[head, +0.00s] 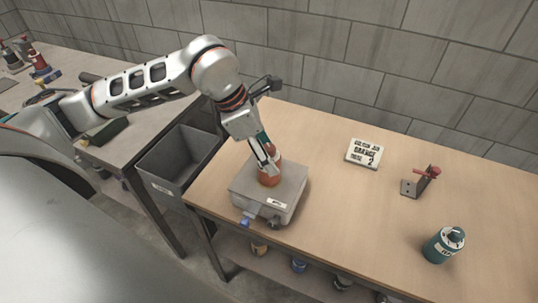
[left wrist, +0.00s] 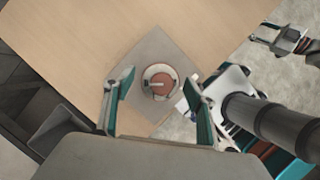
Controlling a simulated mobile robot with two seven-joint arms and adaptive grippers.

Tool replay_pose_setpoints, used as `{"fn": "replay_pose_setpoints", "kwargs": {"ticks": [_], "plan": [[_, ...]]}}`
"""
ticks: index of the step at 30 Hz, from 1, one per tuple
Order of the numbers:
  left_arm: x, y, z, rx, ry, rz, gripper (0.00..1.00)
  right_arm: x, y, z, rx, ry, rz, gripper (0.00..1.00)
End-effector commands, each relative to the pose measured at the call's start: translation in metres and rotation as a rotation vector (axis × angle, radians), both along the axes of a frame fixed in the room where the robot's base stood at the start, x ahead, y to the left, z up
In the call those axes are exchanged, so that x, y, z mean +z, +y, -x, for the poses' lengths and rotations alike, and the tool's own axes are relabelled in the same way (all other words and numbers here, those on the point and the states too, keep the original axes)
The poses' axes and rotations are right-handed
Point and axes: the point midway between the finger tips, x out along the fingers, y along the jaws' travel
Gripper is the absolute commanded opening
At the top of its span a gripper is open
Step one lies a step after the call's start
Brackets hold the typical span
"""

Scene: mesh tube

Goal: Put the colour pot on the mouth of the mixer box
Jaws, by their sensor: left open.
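The colour pot, an orange-brown pot (head: 268,176), stands about upright on top of the grey mixer box (head: 284,197). In the left wrist view the round orange top of the pot (left wrist: 163,84) shows inside a pale ring on the box top (left wrist: 157,45); the mouth itself is covered. My left gripper (head: 266,158) points down at the pot from above. In its wrist view the fingers (left wrist: 160,98) are spread wide, with a gap on each side of the pot. A metal piece at the upper right of that view (left wrist: 283,40) looks like my right gripper; its jaws are unclear.
A teal canister (head: 443,245), a small stand with a red knob (head: 421,182) and a lettered sign (head: 364,153) stand on the wooden table (head: 350,215). A grey bin (head: 180,160) is left of the table. The table's middle is clear.

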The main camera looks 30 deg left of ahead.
Motion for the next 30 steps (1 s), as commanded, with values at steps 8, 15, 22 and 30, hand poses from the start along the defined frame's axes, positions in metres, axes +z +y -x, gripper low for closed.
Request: {"fn": "replay_pose_setpoints", "kwargs": {"ticks": [8,15,22,30], "plan": [[0.054,0.018,0.013,0.002,-0.005,-0.001,0.56,-0.007,0.000,0.000,0.000,0.001,0.000,0.33],[0.088,0.030,0.022,0.001,-0.002,-0.002,0.56,-0.009,0.000,0.001,0.000,0.003,0.000,0.33],[0.099,0.033,0.025,0.000,0.000,0.000,0.56,-0.009,0.000,0.001,0.000,0.004,0.001,0.33],[0.099,0.033,0.025,0.000,0.000,0.000,0.56,-0.009,0.000,0.001,0.000,0.004,0.001,0.33]]}}
